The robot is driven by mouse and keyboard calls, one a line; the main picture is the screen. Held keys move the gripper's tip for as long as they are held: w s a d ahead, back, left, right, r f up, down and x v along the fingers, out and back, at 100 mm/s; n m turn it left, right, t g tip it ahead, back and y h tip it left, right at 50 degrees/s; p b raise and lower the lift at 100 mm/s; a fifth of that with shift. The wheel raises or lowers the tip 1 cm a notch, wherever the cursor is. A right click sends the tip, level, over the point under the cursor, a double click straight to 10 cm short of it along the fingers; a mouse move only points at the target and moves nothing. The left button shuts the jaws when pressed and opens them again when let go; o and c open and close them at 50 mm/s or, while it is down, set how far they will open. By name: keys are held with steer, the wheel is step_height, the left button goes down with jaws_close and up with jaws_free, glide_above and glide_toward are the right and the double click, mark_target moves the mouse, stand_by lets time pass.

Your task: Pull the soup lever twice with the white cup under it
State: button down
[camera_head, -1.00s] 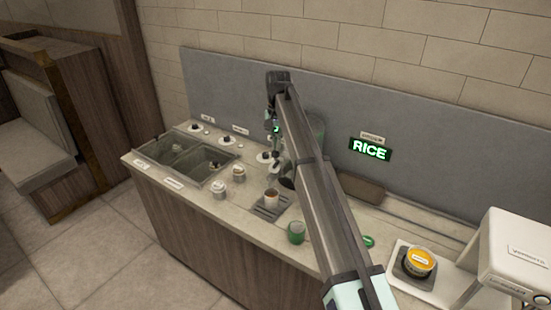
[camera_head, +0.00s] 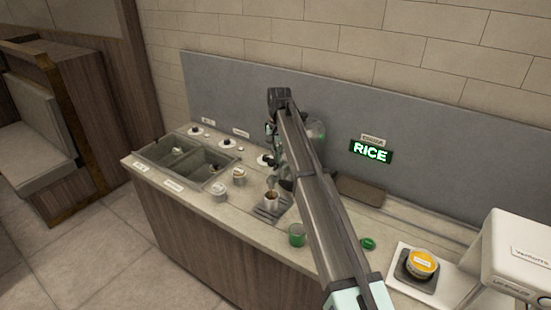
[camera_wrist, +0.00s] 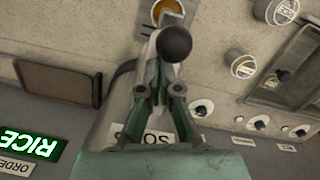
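The white cup (camera_head: 271,202) stands upright on the dark drip tray (camera_head: 262,211), with brown content inside. It also shows at the top of the wrist view (camera_wrist: 172,12). The soup lever's black ball knob (camera_wrist: 175,43) is at my fingertips in the wrist view. My gripper (camera_wrist: 160,65) has its fingers close together at the lever; whether the stem lies between them is unclear. In the head view, my arm hides most of the soup dispenser (camera_head: 317,129). The soup label (camera_wrist: 157,139) is partly covered by my gripper.
A green cup (camera_head: 297,235) and a green lid (camera_head: 368,243) stand on the counter near my arm. Sunken wells (camera_head: 205,165) and small containers (camera_head: 220,191) are to the left. A scale with an orange-topped bowl (camera_head: 422,262) and a white machine (camera_head: 515,250) are at the right.

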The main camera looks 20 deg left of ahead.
steer(key=shift+w+a+f, duration=0.1)
steer(key=shift+w+f, duration=0.25)
steer(key=shift+w, duration=0.35)
steer(key=shift+s+r, duration=0.2)
steer(key=shift+r, duration=0.3)
steer(key=shift+s+r, duration=0.2)
steer(key=shift+r, duration=0.25)
steer(key=w, duration=0.1)
steer(key=w+p, duration=0.1)
steer(key=shift+w+a, duration=0.25)
steer(key=shift+w, duration=0.1)
steer(key=shift+r, duration=0.2)
steer(key=shift+s, duration=0.1)
step_height(320, 180, up, 12)
steer(key=w, duration=0.1)
steer(key=shift+w, duration=0.15)
steer(key=shift+a, duration=0.1)
stand_by(0.4)
